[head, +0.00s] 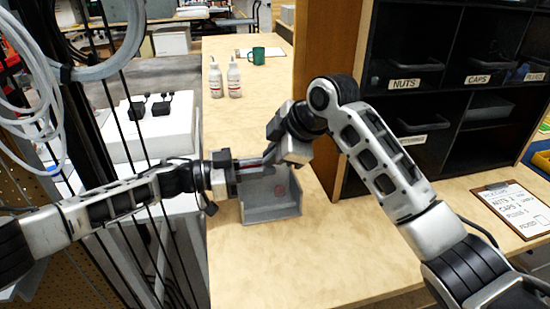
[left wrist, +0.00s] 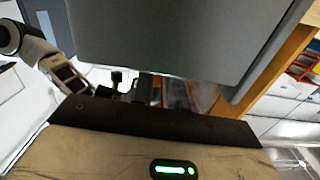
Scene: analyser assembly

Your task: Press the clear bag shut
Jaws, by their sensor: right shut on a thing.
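A grey open-fronted holder (head: 270,211) stands on the wooden table, with a faint reddish mark on its inner face. The clear bag (head: 252,164) is mostly hidden; a thin strip with a red line shows above the holder, between my grippers. A see-through reddish patch also shows in the left wrist view (left wrist: 184,95). My right gripper (head: 270,156) comes in from the right and is shut on the bag at its upper edge. My left gripper (head: 236,170) is level at the bag's left side, close to the right one; its fingers are too hidden to tell their opening.
Two white bottles (head: 233,79) and a green mug (head: 258,55) stand at the back of the table. Black labelled shelves (head: 440,100) and a wooden upright are at right. A clipboard (head: 513,208) lies at far right. The table front is clear.

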